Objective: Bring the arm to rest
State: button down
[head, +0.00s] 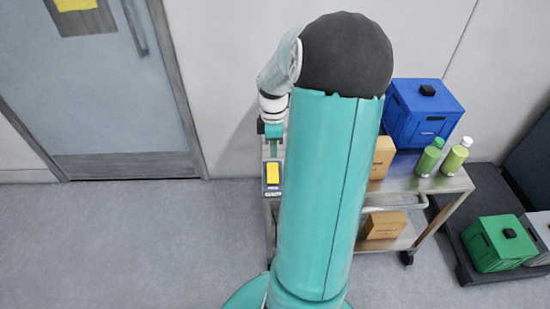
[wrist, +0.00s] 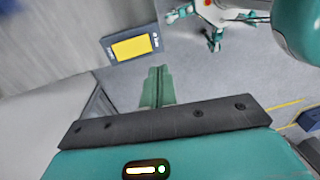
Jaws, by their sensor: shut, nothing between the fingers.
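My gripper (wrist: 158,72) shows in the wrist view as two green fingers pressed together, shut and empty. In the head view my gripper (head: 273,153) is at the left end of the cart, partly behind my own large teal arm link. The arm is raised and bent, with its wrist pointing down. A dark panel with a yellow face (head: 273,174) appears just below the fingertips in the head view. In the wrist view this yellow-faced panel (wrist: 131,47) lies up and left of the fingertips, apart from them.
A metal cart (head: 440,184) stands against the wall with a blue crate (head: 425,112), two green bottles (head: 455,158) and cardboard boxes (head: 384,225). A green crate (head: 492,245) sits on a dark platform at the right. A grey door (head: 110,90) is at the left, with clear floor before it.

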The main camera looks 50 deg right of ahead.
jog(key=shift+w+a+r, duration=0.1)
jog(key=shift+w+r, duration=0.05)
jog(key=shift+r, duration=0.7)
jog(key=shift+a, duration=0.1)
jog(key=w+a+r+m+t+h, duration=0.1)
jog(key=a+r+m, duration=0.1)
jog(key=a+r, duration=0.55)
jog(key=w+a+r+m+t+h, duration=0.15)
jog(key=a+r, duration=0.25)
jog(key=a, duration=0.6)
jog(key=s+a+r+m+t, duration=0.2)
jog(key=s+a, duration=0.2)
jog(key=a, duration=0.3)
jog(key=s+a+r+m+t+y, duration=0.1)
jog(key=s+a, duration=0.3)
jog(key=a, duration=0.4)
jog(key=shift+a+r+m+t, duration=0.2)
jog(key=shift+r+m+t, duration=0.35)
jog(key=shift+r+m, duration=0.25)
